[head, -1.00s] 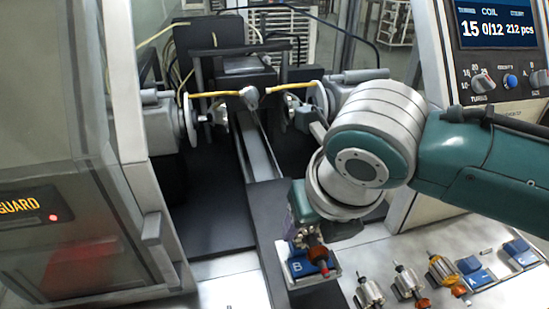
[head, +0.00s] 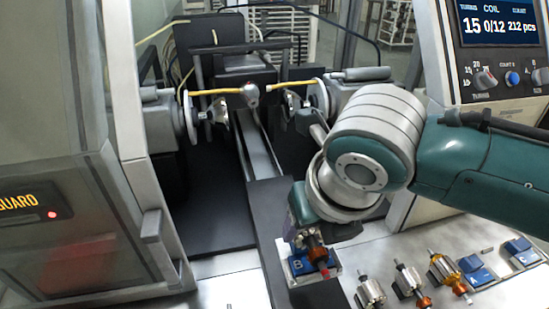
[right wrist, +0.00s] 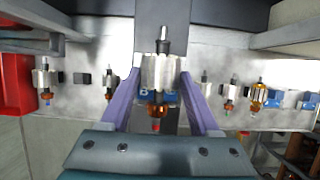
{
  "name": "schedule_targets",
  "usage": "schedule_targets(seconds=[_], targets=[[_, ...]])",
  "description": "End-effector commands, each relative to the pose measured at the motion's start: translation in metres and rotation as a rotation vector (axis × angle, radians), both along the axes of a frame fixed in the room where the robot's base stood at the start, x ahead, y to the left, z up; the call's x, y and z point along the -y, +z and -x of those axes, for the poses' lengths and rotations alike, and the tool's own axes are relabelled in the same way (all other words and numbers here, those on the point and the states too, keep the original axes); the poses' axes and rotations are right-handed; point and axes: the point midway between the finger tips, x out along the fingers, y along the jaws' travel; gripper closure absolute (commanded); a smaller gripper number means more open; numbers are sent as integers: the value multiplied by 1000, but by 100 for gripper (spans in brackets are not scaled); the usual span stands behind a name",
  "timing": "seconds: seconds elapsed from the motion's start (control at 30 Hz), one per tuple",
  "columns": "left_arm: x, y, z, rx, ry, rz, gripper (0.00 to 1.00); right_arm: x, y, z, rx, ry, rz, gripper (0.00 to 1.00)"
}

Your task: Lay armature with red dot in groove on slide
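The armature with the red dot (head: 318,253) has a silver core, a copper commutator and a red shaft end. In the right wrist view this armature (right wrist: 160,72) lies between the purple fingers of my right gripper (right wrist: 160,82), which look closed on its core. In the head view my right gripper (head: 304,238) is over the blue block marked B (head: 297,265) on the slide (head: 269,225). The groove is mostly hidden by the armature and gripper; I cannot tell whether the armature touches it. My left gripper is not in view.
The winding machine's yellow wires (head: 215,92) are at the back. The guard door (head: 65,200) is at left.

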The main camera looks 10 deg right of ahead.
Motion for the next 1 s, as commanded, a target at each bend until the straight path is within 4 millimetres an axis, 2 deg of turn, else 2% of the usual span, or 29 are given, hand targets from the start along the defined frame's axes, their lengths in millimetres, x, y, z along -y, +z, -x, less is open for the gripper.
schedule_targets(seconds=[0.03,0.2,0.3,0.53,0.67,1.0], targets=[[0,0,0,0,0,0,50,0,1,0,1,0,0,31],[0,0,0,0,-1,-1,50,0,0,0,0,0,0,12],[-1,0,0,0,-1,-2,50,0,0,0,0,0,0,4],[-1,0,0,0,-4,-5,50,0,0,1,-2,0,1,4],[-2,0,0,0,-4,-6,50,0,8,3,0,0,-1,4],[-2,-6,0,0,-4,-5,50,1,59,24,4,3,-1,4]])
